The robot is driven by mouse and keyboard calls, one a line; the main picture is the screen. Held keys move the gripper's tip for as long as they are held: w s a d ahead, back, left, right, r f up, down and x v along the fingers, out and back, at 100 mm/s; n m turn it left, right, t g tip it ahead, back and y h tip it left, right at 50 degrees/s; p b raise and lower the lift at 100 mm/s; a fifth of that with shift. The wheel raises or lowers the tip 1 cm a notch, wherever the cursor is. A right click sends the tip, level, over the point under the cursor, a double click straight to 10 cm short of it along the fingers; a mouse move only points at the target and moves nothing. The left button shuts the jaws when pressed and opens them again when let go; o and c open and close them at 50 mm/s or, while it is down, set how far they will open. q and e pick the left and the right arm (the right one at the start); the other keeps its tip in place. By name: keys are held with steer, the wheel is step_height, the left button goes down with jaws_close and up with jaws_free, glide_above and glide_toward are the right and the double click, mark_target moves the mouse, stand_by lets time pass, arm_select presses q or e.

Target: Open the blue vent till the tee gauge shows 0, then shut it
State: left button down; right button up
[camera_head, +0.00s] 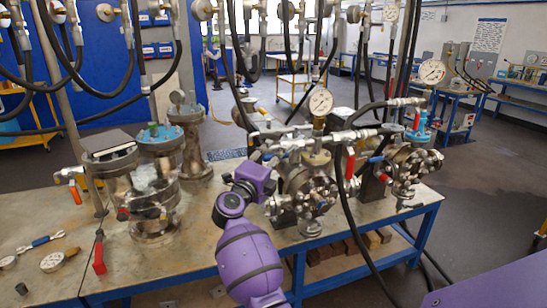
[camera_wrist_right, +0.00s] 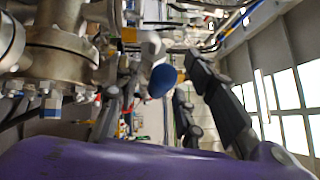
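The tee gauge (camera_head: 320,102) is a round white dial above the middle flanged vessel (camera_head: 305,185); its reading is too small to make out. My right arm is purple and reaches up to the left side of that vessel. In the head view my wrist hides most of the gripper. My left gripper is out of view.
A second gauge (camera_head: 432,72) stands over the right vessel. A red lever (camera_head: 350,163) hangs near the middle vessel. Black hoses hang in front of the vessels. Another vessel (camera_head: 152,190) stands left on the bench (camera_head: 190,255). Loose tools lie at the bench's left end.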

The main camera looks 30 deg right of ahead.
jaws_close()
steer(key=shift+f, duration=0.1)
stand_by(0.3)
